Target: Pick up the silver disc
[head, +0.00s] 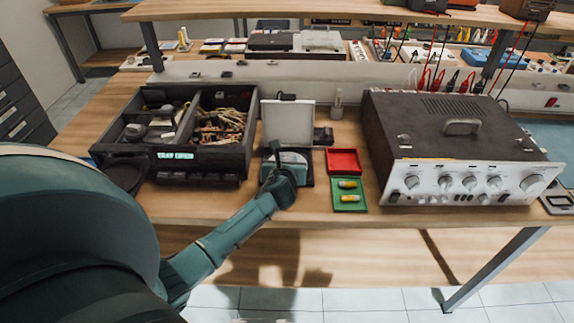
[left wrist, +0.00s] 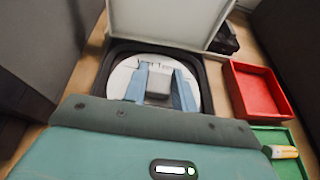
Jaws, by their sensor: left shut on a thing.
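The silver disc (head: 291,159) lies in a dark open case on the workbench, and its pale round face also shows in the left wrist view (left wrist: 117,78). The case's light lid (head: 288,122) stands raised behind it. My left gripper (head: 279,182) reaches over the front of the case and covers part of the disc. In the left wrist view, the two blue fingers (left wrist: 160,74) are closed around a grey block at the disc's middle. The disc still appears to be within the case. My right gripper is not in view.
A black divided tray (head: 205,156) with cables stands left of the case. A large amplifier (head: 460,150) is further right.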

